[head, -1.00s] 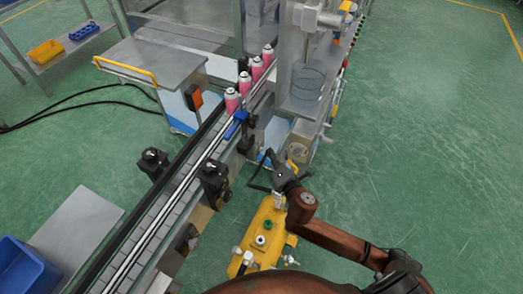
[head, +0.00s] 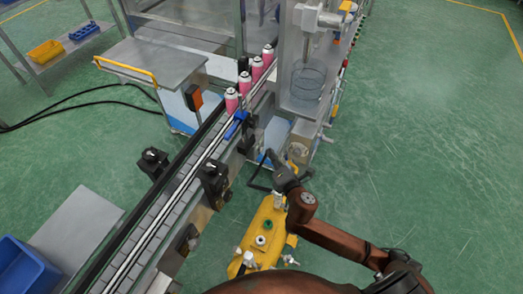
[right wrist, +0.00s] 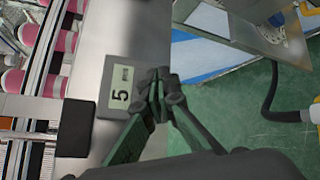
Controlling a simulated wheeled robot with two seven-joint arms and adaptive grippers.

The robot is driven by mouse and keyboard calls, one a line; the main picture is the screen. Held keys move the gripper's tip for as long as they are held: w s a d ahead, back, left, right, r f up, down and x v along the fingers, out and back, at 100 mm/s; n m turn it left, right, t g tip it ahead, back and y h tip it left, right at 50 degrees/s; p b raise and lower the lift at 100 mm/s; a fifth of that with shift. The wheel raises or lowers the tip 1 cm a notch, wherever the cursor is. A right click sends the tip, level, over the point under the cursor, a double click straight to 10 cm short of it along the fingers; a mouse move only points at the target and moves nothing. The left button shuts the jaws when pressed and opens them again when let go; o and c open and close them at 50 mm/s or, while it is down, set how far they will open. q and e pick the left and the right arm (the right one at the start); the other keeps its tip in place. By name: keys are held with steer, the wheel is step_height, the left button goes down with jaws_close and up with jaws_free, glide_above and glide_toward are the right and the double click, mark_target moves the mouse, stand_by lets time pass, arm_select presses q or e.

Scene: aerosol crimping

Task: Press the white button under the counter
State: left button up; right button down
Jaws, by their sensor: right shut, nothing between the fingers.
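The counter (right wrist: 121,88) is a grey box with a pale display reading 5, seen sideways in the right wrist view on the metal side of the conveyor (right wrist: 120,35). My right gripper (right wrist: 160,82) is shut and empty, its dark fingertips beside the counter's display edge. I cannot tell whether they touch it. No white button can be made out; the fingers may hide it. In the head view my right gripper (head: 263,163) is small and dark beside the conveyor (head: 180,190), partly hidden by my wrist. My left gripper is not in view.
Several pink cans (head: 245,82) stand on the conveyor. A yellow machine part (head: 265,230) with fittings lies below my right arm. A steel machine frame (head: 305,95) stands ahead. Open green floor (head: 430,130) is at the right.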

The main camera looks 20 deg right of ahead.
steer(key=shift+w, duration=0.1)
steer(key=shift+w+a+p, duration=0.25)
steer(key=shift+a+p, duration=0.05)
steer(key=shift+p, duration=0.1)
steer(key=shift+w+a, duration=0.25)
steer(key=shift+w, duration=0.1)
stand_by(0.7)
steer(key=shift+s+p, duration=0.1)
steer(key=shift+p, duration=0.2)
steer(key=shift+s+d+p, duration=0.35)
steer(key=shift+s+d, duration=0.2)
steer(key=shift+s, duration=0.05)
